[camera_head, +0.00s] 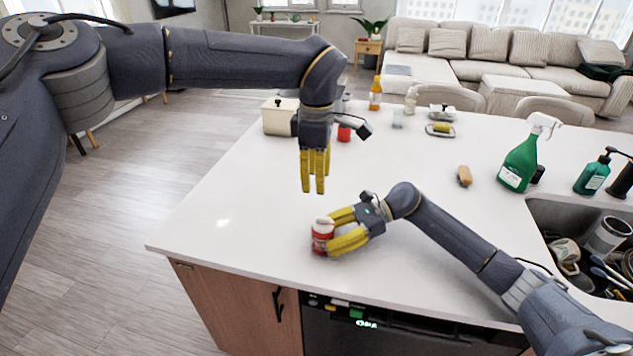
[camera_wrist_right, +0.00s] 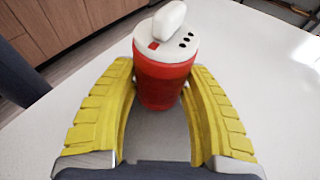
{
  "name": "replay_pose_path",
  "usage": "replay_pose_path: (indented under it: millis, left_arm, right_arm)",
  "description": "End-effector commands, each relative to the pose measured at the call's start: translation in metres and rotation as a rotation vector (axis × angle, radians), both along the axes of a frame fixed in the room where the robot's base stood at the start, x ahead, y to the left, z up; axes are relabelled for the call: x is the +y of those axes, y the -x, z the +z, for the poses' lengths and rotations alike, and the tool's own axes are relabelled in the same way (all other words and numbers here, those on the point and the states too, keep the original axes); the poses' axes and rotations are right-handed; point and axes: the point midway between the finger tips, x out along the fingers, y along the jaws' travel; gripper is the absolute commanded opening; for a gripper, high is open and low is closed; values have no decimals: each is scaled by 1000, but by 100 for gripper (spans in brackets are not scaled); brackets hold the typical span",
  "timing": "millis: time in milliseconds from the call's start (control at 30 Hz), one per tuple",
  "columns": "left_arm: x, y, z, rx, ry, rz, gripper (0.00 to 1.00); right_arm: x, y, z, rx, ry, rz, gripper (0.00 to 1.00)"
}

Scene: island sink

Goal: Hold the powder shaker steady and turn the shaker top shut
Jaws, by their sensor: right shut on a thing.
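The powder shaker (camera_head: 322,238) is a small red can standing upright on the white counter. In the right wrist view its red body (camera_wrist_right: 165,82) sits between two yellow fingers. Its white shaker top (camera_wrist_right: 167,35) has a raised white grip, several dark holes and a red mark; no hand touches it. My right gripper (camera_head: 340,232) is shut around the shaker's body from the right side. My left gripper (camera_head: 313,190) hangs above the counter, above and behind the shaker, fingers pointing down and holding nothing. Its fingers look close together, but the gap is hard to judge.
A green spray bottle (camera_head: 521,163) and a tan brush or sponge (camera_head: 464,176) stand to the right, near the sink (camera_head: 560,215). The counter left of the shaker is clear.

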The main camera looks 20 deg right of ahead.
Motion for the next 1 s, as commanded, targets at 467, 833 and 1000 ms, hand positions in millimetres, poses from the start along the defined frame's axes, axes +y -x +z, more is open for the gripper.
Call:
replay_pose_path:
  millis: [467,833,1000]
  left_arm:
    - [0,0,0,0,0,0,34]
    - [0,0,0,0,0,0,34]
    - [0,0,0,0,0,0,34]
  right_arm:
    - [0,0,0,0,0,0,68]
    - [-3,0,1,0,1,-1,74]
    - [-21,0,6,1,3,-3,74]
